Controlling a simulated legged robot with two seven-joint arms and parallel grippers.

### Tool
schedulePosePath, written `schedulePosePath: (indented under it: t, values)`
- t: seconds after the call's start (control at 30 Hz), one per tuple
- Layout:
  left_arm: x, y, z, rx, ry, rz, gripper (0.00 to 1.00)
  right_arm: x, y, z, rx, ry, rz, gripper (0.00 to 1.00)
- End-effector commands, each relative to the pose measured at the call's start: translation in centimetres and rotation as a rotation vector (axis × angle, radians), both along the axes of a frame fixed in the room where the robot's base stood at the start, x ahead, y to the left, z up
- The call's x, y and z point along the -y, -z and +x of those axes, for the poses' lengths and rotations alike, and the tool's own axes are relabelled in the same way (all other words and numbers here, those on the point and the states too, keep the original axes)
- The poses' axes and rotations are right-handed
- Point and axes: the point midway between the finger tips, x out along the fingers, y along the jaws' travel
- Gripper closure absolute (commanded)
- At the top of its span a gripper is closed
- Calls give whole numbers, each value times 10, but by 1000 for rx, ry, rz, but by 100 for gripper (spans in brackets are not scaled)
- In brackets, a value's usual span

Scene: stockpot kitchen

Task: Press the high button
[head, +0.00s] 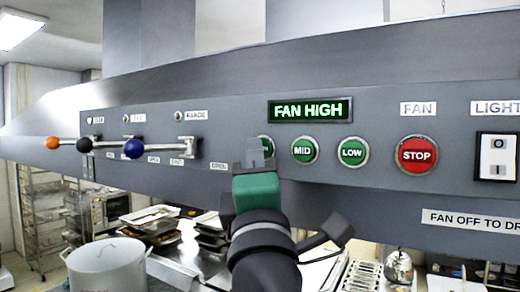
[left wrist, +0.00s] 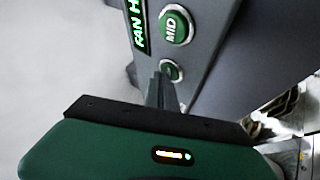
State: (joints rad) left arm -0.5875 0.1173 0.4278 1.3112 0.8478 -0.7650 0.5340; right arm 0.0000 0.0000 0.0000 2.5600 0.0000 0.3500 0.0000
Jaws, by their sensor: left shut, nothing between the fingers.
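The high button (head: 266,142) is a round green button at the left of the button row on the grey hood panel. My left gripper (head: 255,152) is shut and empty right in front of it and hides most of its face. In the left wrist view the shut fingertips (left wrist: 161,88) are at the lower left edge of the green high button (left wrist: 172,70); I cannot tell whether they touch it. The display (head: 310,109) above is lit and reads FAN HIGH. My right gripper is not in view.
Right of the high button are the green MID button (head: 305,150), the green LOW button (head: 351,152) and the red STOP button (head: 417,155). A light switch (head: 496,157) is at far right. Levers with coloured knobs (head: 134,148) stick out at left. A stockpot (head: 106,266) stands below.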

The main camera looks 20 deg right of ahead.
Motion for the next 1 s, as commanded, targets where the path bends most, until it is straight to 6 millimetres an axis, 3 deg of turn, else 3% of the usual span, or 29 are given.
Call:
schedulePosePath:
  t: [0.7,1.0]
  values:
    - [-14,1,-11,0,0,0,100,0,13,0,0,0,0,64]
    - [-36,2,-29,3,-2,-1,100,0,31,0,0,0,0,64]
